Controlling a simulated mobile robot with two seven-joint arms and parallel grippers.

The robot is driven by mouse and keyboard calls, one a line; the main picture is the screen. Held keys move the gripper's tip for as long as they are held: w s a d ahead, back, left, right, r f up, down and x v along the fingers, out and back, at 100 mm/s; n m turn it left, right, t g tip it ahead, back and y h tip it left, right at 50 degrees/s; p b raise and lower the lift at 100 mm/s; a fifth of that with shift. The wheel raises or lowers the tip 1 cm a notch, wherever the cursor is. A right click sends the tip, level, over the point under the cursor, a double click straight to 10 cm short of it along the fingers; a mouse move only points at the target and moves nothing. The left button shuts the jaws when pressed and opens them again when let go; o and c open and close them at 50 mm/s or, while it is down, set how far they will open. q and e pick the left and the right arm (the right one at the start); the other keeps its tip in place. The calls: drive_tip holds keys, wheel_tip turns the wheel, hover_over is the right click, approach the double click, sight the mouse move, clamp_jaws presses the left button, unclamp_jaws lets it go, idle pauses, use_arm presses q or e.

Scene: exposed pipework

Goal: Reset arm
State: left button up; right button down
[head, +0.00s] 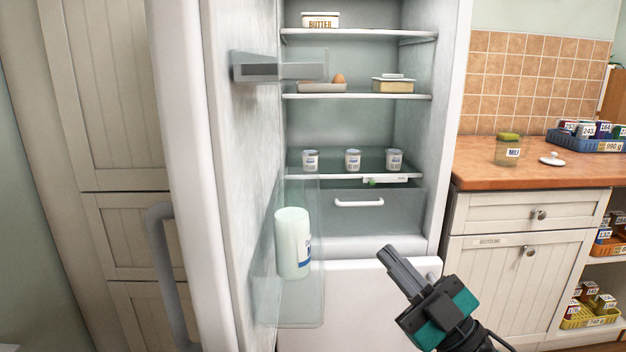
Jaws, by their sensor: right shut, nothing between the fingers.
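My right gripper (392,256) is in the lower right of the head view, with dark fingers and a teal and black body. It is shut and empty, in front of the white lower front of the fridge (345,290), pointing up and left. Whether it touches anything is unclear, but no object is in it. My left gripper is not in view.
The fridge door (190,130) stands open at left, with a white bottle (292,243) in its clear shelf. Shelves hold a butter tub (320,20), an egg tray (322,87) and cups (353,160). A wooden counter (500,177) at right bears a jar (508,150).

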wheel_tip(320, 180, down, 11)
drive_tip(key=s+d+m+t+h, duration=0.1)
drive_tip(key=d+m+t+h, duration=0.1)
drive_tip(key=m+h, duration=0.75)
drive_tip(key=s+d+f+m+g+h, duration=0.1)
drive_tip(key=s+f+m+g+h, duration=0.2)
drive_tip(key=s+f, duration=0.55)
drive_tip(key=s+f+m+g+h, duration=0.25)
drive_tip(key=s+f+g, duration=0.3)
drive_tip(key=f, duration=0.55)
use_arm(q)
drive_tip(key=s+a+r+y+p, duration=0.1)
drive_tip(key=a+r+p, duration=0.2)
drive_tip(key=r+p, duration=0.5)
drive_tip(key=p, duration=0.5)
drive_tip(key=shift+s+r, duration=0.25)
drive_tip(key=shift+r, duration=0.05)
use_arm(e)
wheel_tip(320, 180, up, 8)
drive_tip(key=s+d+h, duration=0.1)
drive_tip(key=d, duration=0.2)
drive_tip(key=shift+s+r+n, duration=0.25)
drive_tip(key=shift+s+n, duration=0.05)
drive_tip(key=shift+n, duration=0.1)
drive_tip(key=shift+a, duration=0.1)
